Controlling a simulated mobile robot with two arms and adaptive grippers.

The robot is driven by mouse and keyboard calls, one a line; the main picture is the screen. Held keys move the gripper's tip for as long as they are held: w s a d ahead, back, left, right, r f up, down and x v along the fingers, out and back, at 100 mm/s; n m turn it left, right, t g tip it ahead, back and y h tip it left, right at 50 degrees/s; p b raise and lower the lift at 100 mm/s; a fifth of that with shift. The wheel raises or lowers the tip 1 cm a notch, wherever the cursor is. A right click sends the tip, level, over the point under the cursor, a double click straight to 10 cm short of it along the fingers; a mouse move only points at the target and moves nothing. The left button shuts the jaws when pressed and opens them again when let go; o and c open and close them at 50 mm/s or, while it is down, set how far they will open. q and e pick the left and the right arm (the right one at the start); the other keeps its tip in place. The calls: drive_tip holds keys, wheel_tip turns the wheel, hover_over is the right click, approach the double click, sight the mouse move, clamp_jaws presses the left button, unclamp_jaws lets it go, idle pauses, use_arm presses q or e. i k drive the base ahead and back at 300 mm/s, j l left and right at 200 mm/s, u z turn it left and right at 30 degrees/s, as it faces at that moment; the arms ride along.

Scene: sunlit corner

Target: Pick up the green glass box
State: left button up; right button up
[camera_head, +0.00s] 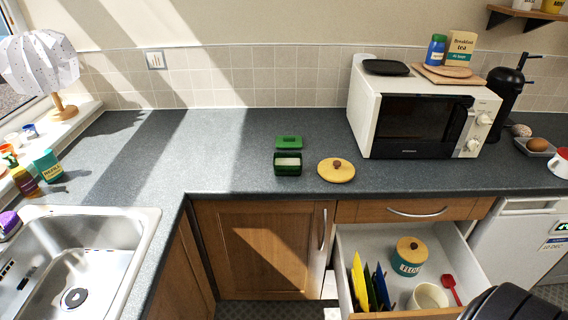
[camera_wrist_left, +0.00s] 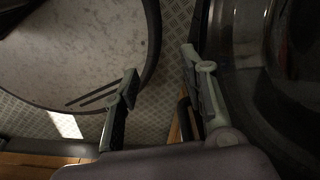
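The green glass box (camera_head: 288,169) sits on the dark grey countertop (camera_head: 238,150), near its front edge in the head view. Its top is open and something pale shows inside. A flat green lid (camera_head: 289,142) lies just behind it, apart from it. My left gripper (camera_wrist_left: 160,68) shows only in the left wrist view. Its two fingers are spread with nothing between them, over the patterned floor. The box is not in that view. My right gripper is in neither view.
A round yellow wooden lid (camera_head: 336,171) lies right of the box. A microwave (camera_head: 365,110) stands further right. Below it, an open drawer (camera_head: 345,240) juts out, holding a flour canister (camera_head: 408,262), a white cup (camera_head: 428,297) and upright coloured items. The counter left of the box is clear up to the sink (camera_head: 145,225).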

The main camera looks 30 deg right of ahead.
sight(284, 163)
drive_tip(key=k+l+z, duration=0.1)
drive_tip(key=z, duration=1.65)
drive_tip(key=j+z, duration=0.2)
drive_tip(key=z, duration=0.45)
drive_tip(key=i+j+u, duration=0.1)
drive_tip(key=u, duration=0.35)
drive_tip(key=i+j+u, duration=0.1)
drive_tip(key=u, duration=0.35)
drive_tip(key=i+u, duration=0.1)
drive_tip(key=u, duration=0.35)
